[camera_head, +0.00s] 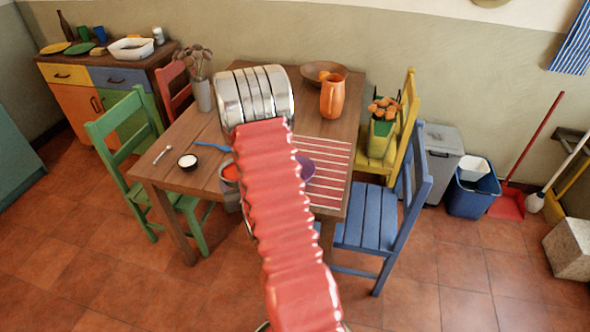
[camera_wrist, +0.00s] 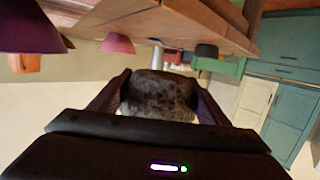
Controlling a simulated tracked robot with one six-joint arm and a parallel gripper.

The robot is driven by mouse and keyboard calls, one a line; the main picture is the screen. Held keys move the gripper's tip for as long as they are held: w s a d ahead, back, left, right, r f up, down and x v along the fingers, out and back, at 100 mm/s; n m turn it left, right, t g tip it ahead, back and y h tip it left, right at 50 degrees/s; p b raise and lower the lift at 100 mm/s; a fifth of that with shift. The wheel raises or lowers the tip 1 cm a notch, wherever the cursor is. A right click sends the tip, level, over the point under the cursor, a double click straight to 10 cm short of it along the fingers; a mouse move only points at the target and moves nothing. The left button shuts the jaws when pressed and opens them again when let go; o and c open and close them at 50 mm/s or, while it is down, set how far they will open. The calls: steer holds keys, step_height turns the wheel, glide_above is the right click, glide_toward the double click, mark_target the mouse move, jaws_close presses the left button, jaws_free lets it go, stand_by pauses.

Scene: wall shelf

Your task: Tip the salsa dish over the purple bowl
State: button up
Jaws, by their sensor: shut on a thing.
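The salsa dish, a rough dark grey stone vessel, is between my gripper's fingers in the wrist view (camera_wrist: 158,92). In the head view its red-orange salsa (camera_head: 230,172) shows at the top, left of my red arm, by the table's front edge. My gripper (camera_wrist: 160,104) is shut on the dish's sides; in the head view my arm mostly hides it. The purple bowl (camera_head: 306,168) is on the table just right of my arm, partly hidden. It also shows large at the upper left of the upside-down wrist view (camera_wrist: 28,28). The dish is apart from it.
A second, pinker bowl (camera_wrist: 117,43) is in the wrist view. An orange pitcher (camera_head: 332,97) stands at the back. Green (camera_head: 130,150) and blue (camera_head: 375,215) chairs flank the table.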

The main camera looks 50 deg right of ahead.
steer(key=shift+m+g+h, duration=0.3)
steer(key=shift+m+h, duration=0.2)
steer(key=s+d, duration=0.1)
steer(key=s+d+f, duration=0.1)
steer(key=d, duration=0.1)
steer(key=s+d+f, duration=0.1)
steer(key=shift+s+d+f, duration=0.1)
steer(key=shift+d, duration=0.15)
steer(key=shift+d+r+m, duration=0.2)
steer(key=shift+r+m, duration=0.2)
steer(key=shift+r, duration=0.2)
steer(key=shift+s+d+r, duration=0.15)
steer(key=shift+r, duration=0.2)
steer(key=shift+s+d+r+m+y+p, duration=0.25)
steer(key=shift+d+r+m+p, duration=0.15)
steer(key=shift+r+m, duration=0.3)
steer(key=shift+s+d+r+m+y+p, duration=0.25)
steer(key=shift+d+r+m+p, duration=0.2)
steer(key=shift+r, duration=0.3)
stand_by(1.8)
steer(key=shift+s+d+r+m+t+p, duration=0.25)
steer(key=shift+d+r+m+t+p, duration=0.2)
steer(key=shift+m, duration=0.2)
stand_by(2.0)
